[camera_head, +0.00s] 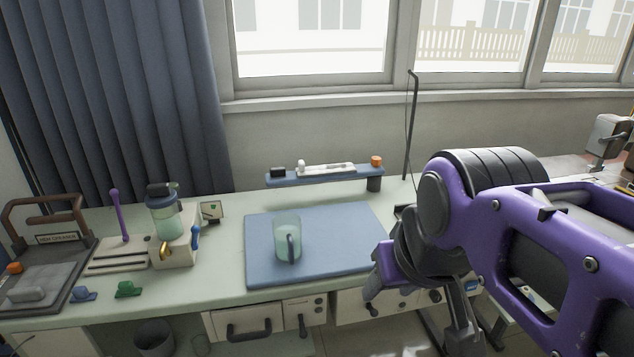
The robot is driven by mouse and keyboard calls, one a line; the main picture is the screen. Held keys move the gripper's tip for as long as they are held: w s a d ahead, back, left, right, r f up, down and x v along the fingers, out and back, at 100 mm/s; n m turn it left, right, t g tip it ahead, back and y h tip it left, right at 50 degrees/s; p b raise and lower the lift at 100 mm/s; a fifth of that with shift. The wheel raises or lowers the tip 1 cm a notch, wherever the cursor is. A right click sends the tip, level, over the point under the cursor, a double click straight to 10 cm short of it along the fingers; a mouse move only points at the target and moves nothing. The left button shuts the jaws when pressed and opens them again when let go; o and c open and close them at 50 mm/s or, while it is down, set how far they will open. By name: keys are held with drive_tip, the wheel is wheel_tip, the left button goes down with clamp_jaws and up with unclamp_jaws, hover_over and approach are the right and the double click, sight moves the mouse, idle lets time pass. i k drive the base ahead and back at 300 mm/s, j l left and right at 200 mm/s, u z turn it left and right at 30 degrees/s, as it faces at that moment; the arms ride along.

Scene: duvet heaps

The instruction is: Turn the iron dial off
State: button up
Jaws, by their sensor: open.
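I cannot pick out a clear iron or its dial. A grey press-like appliance (45,262) with a brown arched handle and a small label stands at the far left of the bench. A small orange knob (14,267) sits at its left side. Another orange knob (376,161) is on the blue shelf at the back, and I cannot tell whether either is the dial. My gripper (376,288) hangs at the bench's front edge, right of the blue mat (345,255). It is open and far from the grey appliance; its fingers are partly hidden by my purple arm.
A clear mug (287,240) stands on the mat. A blender-like device (168,225), a purple stick (120,215) and small blue and green pieces (128,289) are at left. The blue shelf (320,174) and a thin black pole (410,125) stand behind. Drawers (250,320) are below.

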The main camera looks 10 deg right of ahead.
sight(435, 295)
drive_tip(key=z, duration=0.95)
